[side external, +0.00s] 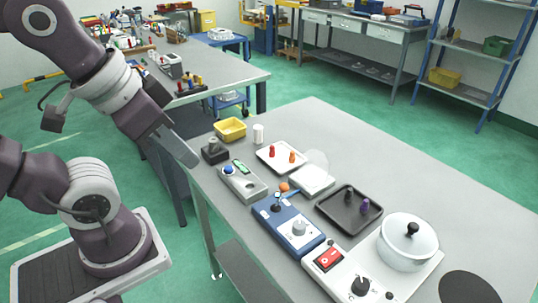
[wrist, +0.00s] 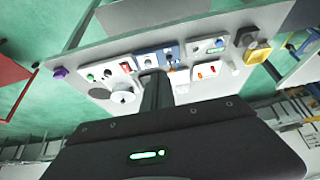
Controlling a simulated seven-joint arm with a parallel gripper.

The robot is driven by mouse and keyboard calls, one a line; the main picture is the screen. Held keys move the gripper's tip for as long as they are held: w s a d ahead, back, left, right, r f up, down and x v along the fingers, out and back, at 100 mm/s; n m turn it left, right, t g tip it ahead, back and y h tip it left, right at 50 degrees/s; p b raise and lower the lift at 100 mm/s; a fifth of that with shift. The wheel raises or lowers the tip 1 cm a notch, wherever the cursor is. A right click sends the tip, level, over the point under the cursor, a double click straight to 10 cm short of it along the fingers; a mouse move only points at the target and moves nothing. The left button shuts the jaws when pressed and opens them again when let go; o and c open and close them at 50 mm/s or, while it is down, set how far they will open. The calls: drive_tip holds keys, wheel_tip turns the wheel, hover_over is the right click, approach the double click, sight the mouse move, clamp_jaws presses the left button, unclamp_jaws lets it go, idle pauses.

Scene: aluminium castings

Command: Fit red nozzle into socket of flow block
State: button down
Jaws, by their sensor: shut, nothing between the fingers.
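The red nozzle (side external: 273,151) stands on a white tray (side external: 265,163), beside an orange piece (side external: 292,157). Both also show small on the tray in the wrist view (wrist: 207,80). What looks like the flow block is a grey block (side external: 255,192) with a blue knob, a green panel and a round opening on top; it also shows in the wrist view (wrist: 203,51). My gripper (side external: 193,162) is shut and empty, in the air left of the table edge, apart from the nozzle and block. Its fingers (wrist: 156,90) show in the wrist view.
A blue control box (side external: 276,222), a white box with a red switch (side external: 330,262) and a pot (side external: 408,246) stand along the table. A dark tray (side external: 336,212) holds purple and black pieces. A yellow bin (side external: 230,126) and dark block (side external: 212,155) are nearest my gripper.

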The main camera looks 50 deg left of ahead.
idle(0.4)
drive_tip(key=c, duration=1.3)
unclamp_jaws()
drive_tip(key=w+a+r+m+g, duration=0.1)
drive_tip(key=w+a+r+m, duration=0.1)
drive_tip(key=w, duration=0.3)
drive_tip(key=w+a+r+m, duration=0.1)
drive_tip(key=w+m, duration=0.2)
drive_tip(key=w, duration=0.3)
drive_tip(key=m+g+y, duration=0.1)
drive_tip(key=m+g, duration=0.3)
drive_tip(key=m, duration=1.1)
hover_over(272, 146)
drive_tip(key=f, duration=2.1)
drive_tip(key=shift+s+f, duration=0.2)
drive_tip(key=shift+f, duration=0.2)
drive_tip(key=f, duration=0.6)
drive_tip(key=shift+w+f, duration=0.15)
drive_tip(key=shift+w, duration=0.05)
